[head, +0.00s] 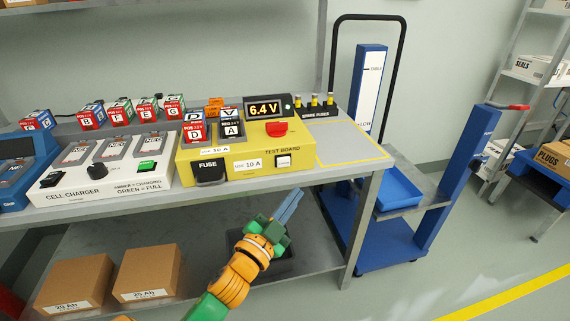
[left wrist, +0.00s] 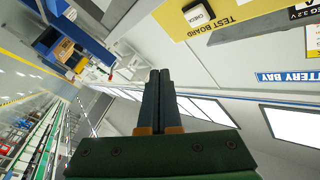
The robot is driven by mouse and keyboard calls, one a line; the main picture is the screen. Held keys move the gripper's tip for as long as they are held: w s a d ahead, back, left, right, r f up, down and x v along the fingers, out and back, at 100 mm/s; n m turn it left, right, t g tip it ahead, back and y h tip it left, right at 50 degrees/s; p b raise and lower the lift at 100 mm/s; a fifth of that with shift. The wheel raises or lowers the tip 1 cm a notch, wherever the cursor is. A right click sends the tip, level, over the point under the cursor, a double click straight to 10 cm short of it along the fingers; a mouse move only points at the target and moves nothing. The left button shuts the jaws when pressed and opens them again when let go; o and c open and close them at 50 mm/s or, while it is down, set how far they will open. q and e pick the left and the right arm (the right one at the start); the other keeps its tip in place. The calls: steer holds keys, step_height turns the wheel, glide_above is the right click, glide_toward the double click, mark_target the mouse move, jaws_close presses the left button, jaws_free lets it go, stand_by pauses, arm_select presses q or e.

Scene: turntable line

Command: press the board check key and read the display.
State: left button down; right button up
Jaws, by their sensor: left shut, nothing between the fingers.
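The yellow test board (head: 244,172) stands on the bench near its right end. Its display (head: 267,108) is lit and reads 6.4 V. The white check key (head: 283,160) is on the board's front face, at the right; in the left wrist view the check key (left wrist: 197,15) is at the top, with lettering on it. My left gripper (head: 297,196) is shut and empty, in front of and below the key, apart from it. Its two closed fingers (left wrist: 160,72) show in the left wrist view. My right gripper is not in view.
A red knob (head: 276,129) and a black fuse socket (head: 209,170) are on the board. Two blocks, marked D and A, sit in it. The cell charger (head: 103,180) is to the left, spare fuses (head: 315,101) behind right. A blue trolley (head: 383,268) stands right of the bench.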

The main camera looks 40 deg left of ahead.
mark_target(290, 162)
arm_select(q)
steer(key=shift+w+a+b, duration=0.35)
steer(key=shift+w+a, duration=1)
steer(key=shift+a, duration=0.25)
steer(key=shift+w+a+b, duration=0.35)
steer(key=shift+w+a, duration=1)
steer(key=shift+a, duration=0.25)
steer(key=shift+w+a, duration=0.3)
steer(key=shift+a, duration=0.05)
steer(key=shift+w+a, duration=0.3)
steer(key=shift+a, duration=0.05)
steer(key=shift+s+d, duration=0.1)
steer(key=shift+d, duration=0.05)
stand_by(0.5)
steer(key=shift+s+d+p, duration=0.45)
steer(key=shift+s+d, duration=0.05)
steer(key=shift+d, duration=0.05)
